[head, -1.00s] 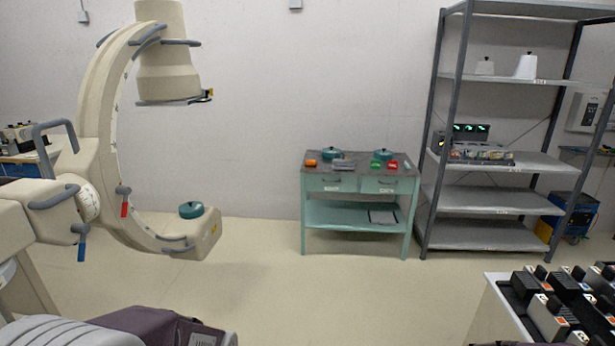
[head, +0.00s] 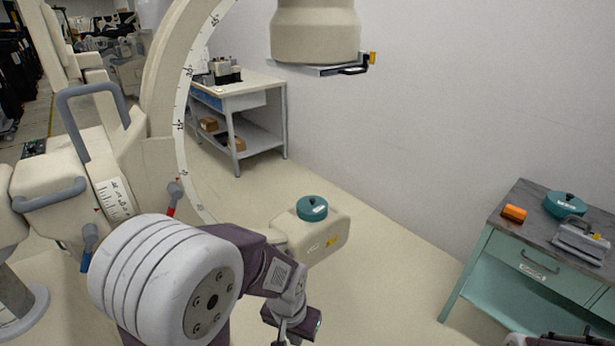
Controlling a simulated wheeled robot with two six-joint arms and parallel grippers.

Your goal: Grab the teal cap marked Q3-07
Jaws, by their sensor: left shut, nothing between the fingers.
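A round teal cap (head: 312,207) with a dark knob lies on the lower end of the big C-shaped machine, in the middle of the head view. A second teal cap (head: 565,204) with a pale label sits on the cart at the right. The markings on both are too small to read, so I cannot tell which is Q3-07. My left gripper (head: 296,330) is shut and empty, low in the view, nearer to me than the first cap and apart from it.
The machine's lower end (head: 335,237) and curved arm stand beside my left arm. The teal cart (head: 500,262) has a grey top with an orange block (head: 513,213) and a grey metal piece (head: 580,240). A white workbench (head: 240,92) stands behind. The floor between machine and cart is clear.

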